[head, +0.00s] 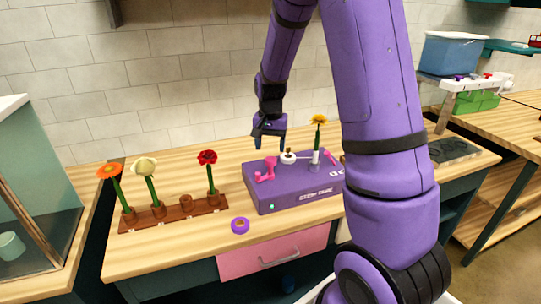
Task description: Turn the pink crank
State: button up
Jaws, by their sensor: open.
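The pink crank (266,170) stands up from the left end of a purple box (299,197) on the wooden counter. My gripper (270,143) is open and points down just above and beside the crank, over the back left of the box. It seems apart from the crank, but I cannot tell the exact gap. A small white round part (288,158) and a white post sit on the box to the right of the crank. A yellow flower (319,121) stands upright by the post. My arm hides the right end of the box.
A brown rack (172,213) with orange, white and red flowers stands to the left. A purple tape roll (240,226) lies at the counter's front edge. A tiled wall is behind. A blue bin (455,54) sits at the far right. Counter between rack and box is mostly clear.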

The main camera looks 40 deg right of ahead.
notch_tip(320, 180, up, 6)
jog(key=shift+f, duration=0.15)
jog(key=shift+c, duration=0.3)
